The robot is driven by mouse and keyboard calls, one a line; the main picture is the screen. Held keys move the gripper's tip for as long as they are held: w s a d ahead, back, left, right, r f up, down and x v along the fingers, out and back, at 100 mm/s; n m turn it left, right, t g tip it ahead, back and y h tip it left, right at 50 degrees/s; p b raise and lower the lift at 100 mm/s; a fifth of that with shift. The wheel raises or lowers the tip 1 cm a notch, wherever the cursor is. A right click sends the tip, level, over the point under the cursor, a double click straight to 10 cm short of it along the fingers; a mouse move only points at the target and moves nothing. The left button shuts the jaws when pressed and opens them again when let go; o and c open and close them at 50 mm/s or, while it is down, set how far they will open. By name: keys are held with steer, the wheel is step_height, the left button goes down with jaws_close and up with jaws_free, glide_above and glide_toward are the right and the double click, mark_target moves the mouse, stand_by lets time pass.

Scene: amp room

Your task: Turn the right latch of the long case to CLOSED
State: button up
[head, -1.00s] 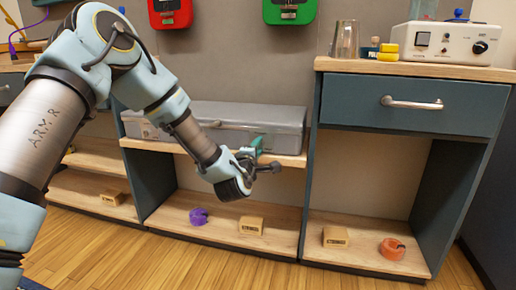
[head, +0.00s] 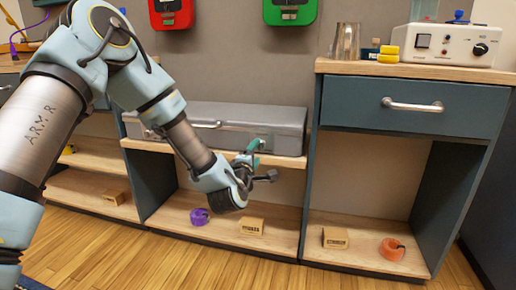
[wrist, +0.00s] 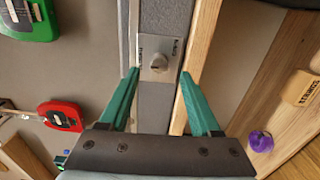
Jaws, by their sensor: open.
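The long case (head: 270,115) is a grey box lying shut on the middle shelf. Its right latch (wrist: 158,62) shows in the wrist view as a small metal plate with a round knob at its middle. The tiny lettering on the plate is too small to read. My gripper (head: 258,146) is at the case's front face, toward its right end, and covers the latch area in the head view. In the wrist view my gripper (wrist: 158,75) has its two green fingers open, one on each side of the latch plate, with nothing between them. I cannot tell whether they touch the case.
The wooden shelf edge (wrist: 200,50) runs close beside the right finger. Below are a purple ring (head: 199,217) and a labelled wooden block (head: 251,227). A drawer unit (head: 410,103) stands right of the case. Red (head: 171,13) and green boxes hang above.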

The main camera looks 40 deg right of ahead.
steer(key=p+v, duration=0.1)
steer(key=v, duration=0.6)
steer(key=shift+w+a, duration=0.1)
steer(key=w+a+f+m+g+y, duration=0.1)
steer(key=w+a+m+y, duration=0.15)
steer(key=w+a, duration=0.4)
steer(key=w+a+f+m+g+y, duration=0.1)
steer(key=w+a+m+y, duration=0.2)
steer(key=a, duration=0.6)
steer(key=w+a+f+m+g+y, duration=0.1)
steer(key=w+a+y, duration=0.3)
steer(key=a, duration=0.4)
steer(key=s+a+r+m+g+y+p, duration=0.1)
steer(key=s+a+g+y, duration=0.15)
steer(key=a, duration=0.65)
steer(key=s+a+r+g+y+p, duration=0.15)
steer(key=s+a, duration=0.25)
steer(key=a, duration=0.5)
steer(key=s+a+r+m+g+y, duration=0.15)
steer(key=s+a, duration=0.25)
steer(key=a, duration=0.4)
step_height(320, 180, up, 37)
steer(key=n+p, duration=0.1)
steer(key=p, duration=3.5)
steer(key=shift+w+p, duration=0.25)
steer(key=shift+p, duration=0.1)
